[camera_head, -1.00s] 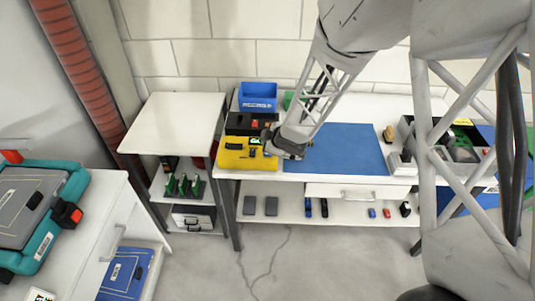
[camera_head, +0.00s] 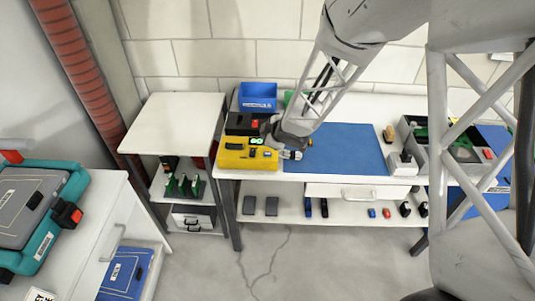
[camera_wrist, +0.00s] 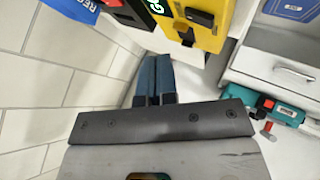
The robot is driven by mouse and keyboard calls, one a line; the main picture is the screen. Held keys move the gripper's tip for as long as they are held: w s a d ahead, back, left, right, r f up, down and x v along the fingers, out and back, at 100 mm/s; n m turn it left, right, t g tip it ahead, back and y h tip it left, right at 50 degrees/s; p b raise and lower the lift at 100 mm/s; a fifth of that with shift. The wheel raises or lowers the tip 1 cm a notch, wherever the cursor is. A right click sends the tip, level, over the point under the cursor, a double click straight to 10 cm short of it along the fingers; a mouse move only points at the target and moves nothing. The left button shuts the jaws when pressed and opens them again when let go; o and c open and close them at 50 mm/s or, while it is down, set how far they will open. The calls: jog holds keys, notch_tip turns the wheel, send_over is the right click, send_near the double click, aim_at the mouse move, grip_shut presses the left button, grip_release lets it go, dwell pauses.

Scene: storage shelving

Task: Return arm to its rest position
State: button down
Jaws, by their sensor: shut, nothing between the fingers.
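My gripper (camera_head: 292,154) is above the work table, just right of the yellow box (camera_head: 247,159) and over the left end of the blue mat (camera_head: 345,150). In the wrist view my gripper (camera_wrist: 154,62) shows its two dark fingers closed together, with nothing between them. The yellow box also shows in the wrist view (camera_wrist: 205,38), beyond the fingertips and to their right, apart from them. My arm reaches down to the gripper from the upper right.
A blue bin (camera_head: 258,96) and a black box (camera_head: 240,124) stand behind the yellow box. A grey tray (camera_head: 413,135) with parts is at the right. A teal case (camera_head: 45,225) lies on the left cabinet. The middle of the blue mat is clear.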

jog(key=shift+r, duration=0.1)
jog(key=s+d+r+m+h, duration=0.3)
jog(key=s+d+r+m, duration=0.2)
jog(key=d+r, duration=0.35)
jog(key=s+d+r+m+h, duration=0.4)
jog(key=s+d+r+m, duration=0.1)
jog(key=d+r, duration=0.35)
jog(key=s+d+r+m+g, duration=0.2)
jog(key=s+r+m, duration=0.1)
jog(key=s, duration=0.9)
jog(key=s+d+r+m+g, duration=0.2)
jog(key=s+d+r+m, duration=0.1)
jog(key=s, duration=1)
jog(key=shift+s+d+r+m+y, duration=0.2)
jog(key=shift+r+m+y, duration=0.2)
jog(key=shift+r+m, duration=0.3)
